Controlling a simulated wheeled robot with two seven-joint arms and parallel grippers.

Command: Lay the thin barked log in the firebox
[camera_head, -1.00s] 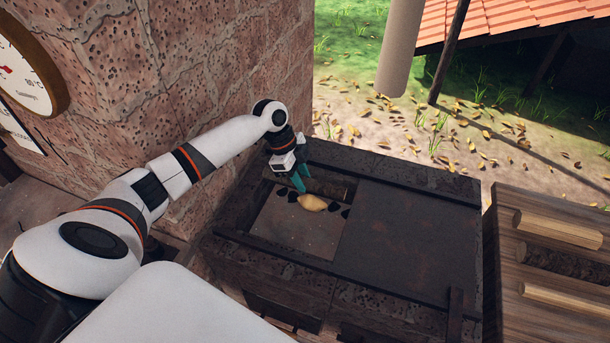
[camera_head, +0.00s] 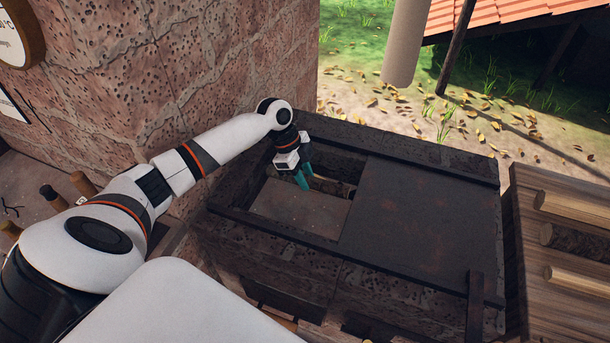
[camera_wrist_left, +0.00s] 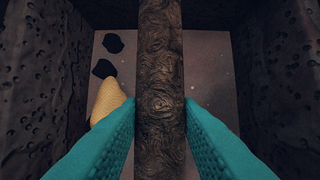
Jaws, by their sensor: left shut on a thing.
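The thin barked log (camera_wrist_left: 161,70) is dark and rough, and runs lengthwise between the teal fingers of my left gripper (camera_wrist_left: 160,118) in the left wrist view. The fingers are shut on it. In the head view my left gripper (camera_head: 303,181) reaches down into the open left part of the firebox (camera_head: 228,213), near its back wall. The log is mostly hidden there. In the wrist view the log is above the firebox floor (camera_wrist_left: 215,75); its exact height is unclear. My right gripper is out of view.
A yellowish lump (camera_wrist_left: 108,101) and black pieces (camera_wrist_left: 104,68) lie on the floor left of the log. A dark plate (camera_head: 420,215) covers the firebox's right part. A wooden rack (camera_head: 530,235) with several logs stands right; a stone wall (camera_head: 220,70) rises behind left.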

